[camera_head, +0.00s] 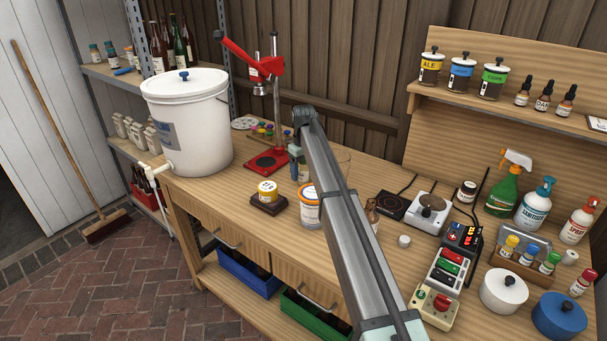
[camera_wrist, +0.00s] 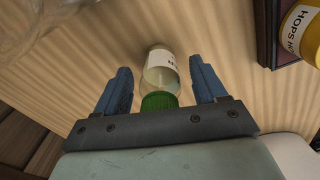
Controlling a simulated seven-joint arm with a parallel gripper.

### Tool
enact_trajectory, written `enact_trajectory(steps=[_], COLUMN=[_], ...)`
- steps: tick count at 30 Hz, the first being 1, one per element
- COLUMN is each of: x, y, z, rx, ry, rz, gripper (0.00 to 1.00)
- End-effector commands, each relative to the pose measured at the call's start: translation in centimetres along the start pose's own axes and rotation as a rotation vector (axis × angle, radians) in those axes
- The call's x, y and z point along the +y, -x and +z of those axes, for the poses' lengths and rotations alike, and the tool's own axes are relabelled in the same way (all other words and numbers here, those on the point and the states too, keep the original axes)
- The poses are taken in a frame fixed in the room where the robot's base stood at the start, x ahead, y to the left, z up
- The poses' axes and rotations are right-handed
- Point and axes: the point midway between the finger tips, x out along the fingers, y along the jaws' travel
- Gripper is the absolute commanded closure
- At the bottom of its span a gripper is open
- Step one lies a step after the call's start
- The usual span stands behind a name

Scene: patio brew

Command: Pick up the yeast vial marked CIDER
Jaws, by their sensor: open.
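A small clear vial with a green cap (camera_wrist: 160,101) and a white label stands on the wooden bench in the wrist view. Only part of a dark letter shows on its label, so I cannot read whether it says CIDER. My gripper (camera_wrist: 160,68) is open, with one blue finger on each side of this vial and visible gaps between. In the head view my gripper (camera_head: 298,166) is low over the bench beside the red capper, mostly hidden by my arm. A wooden rack (camera_head: 519,268) at the right holds vials with yellow, blue and green caps; their labels are too small to read.
A red bottle capper (camera_head: 266,160) stands behind my gripper. A yellow hops jar (camera_head: 267,191) sits on a dark block to its left, also in the wrist view (camera_wrist: 302,34). An orange-lidded jar (camera_head: 309,208) is close in front. A white bucket (camera_head: 188,130) stands at the left.

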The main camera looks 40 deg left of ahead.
Motion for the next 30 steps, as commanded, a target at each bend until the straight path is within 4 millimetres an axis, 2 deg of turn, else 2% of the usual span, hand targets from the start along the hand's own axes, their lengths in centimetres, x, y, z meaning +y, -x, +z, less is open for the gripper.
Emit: enact_trajectory(steps=[4,22,30], x=[0.0,-0.01,0.0], y=[0.04,0.06,0.14], z=[-0.01,0.0,-0.01], rx=[0.0,0.0,0.0], ry=[0.0,0.0,0.0], rz=[0.0,0.0,0.0], gripper=[0.31,0.89,0.9])
